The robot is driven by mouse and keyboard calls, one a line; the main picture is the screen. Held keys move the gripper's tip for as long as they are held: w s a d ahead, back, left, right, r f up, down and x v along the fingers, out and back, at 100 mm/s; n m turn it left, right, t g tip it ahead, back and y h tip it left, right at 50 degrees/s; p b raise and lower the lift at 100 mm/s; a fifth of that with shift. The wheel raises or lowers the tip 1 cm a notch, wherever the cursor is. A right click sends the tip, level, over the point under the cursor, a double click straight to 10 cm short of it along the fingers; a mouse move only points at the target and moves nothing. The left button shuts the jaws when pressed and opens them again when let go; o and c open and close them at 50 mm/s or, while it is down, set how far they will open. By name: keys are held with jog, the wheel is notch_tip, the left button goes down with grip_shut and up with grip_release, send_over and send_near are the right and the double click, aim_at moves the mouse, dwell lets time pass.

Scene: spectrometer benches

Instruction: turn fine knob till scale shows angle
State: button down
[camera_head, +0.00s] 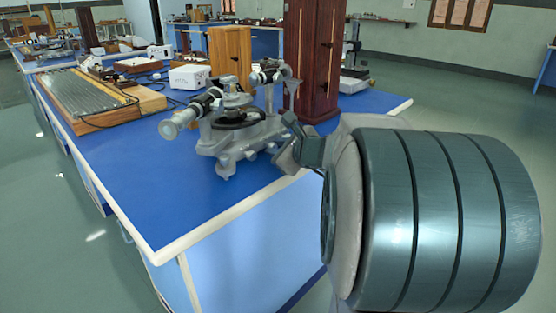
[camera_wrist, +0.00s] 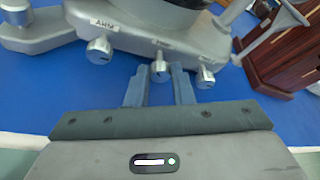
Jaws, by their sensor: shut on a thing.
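The grey spectrometer (camera_head: 240,135) stands on the blue bench top, with its eyepiece tube pointing left and a dark round disc in the middle. In the wrist view its base (camera_wrist: 150,40) carries a row of small silver knobs. My gripper (camera_wrist: 159,78) reaches in from the bench's front side, and its two blue-grey fingers stand either side of the middle knob (camera_wrist: 159,70), shut on it. A left knob (camera_wrist: 99,50) and a right knob (camera_wrist: 205,77) are outside the fingers. No scale reading is legible. In the head view my arm partly hides the gripper.
A dark wooden box (camera_head: 315,60) stands close behind the spectrometer, also at right in the wrist view (camera_wrist: 285,50). A lighter wooden box (camera_head: 229,55) and a white box (camera_head: 190,77) stand farther back. A ridged board (camera_head: 88,95) lies left. The bench's front left is clear.

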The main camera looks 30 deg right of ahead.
jog(key=shift+b, duration=0.45)
jog(key=c, duration=1.3)
grip_release()
jog(key=shift+o, duration=0.2)
jog(key=p+v, duration=0.4)
jog(key=v, duration=1)
jog(key=shift+a, duration=0.15)
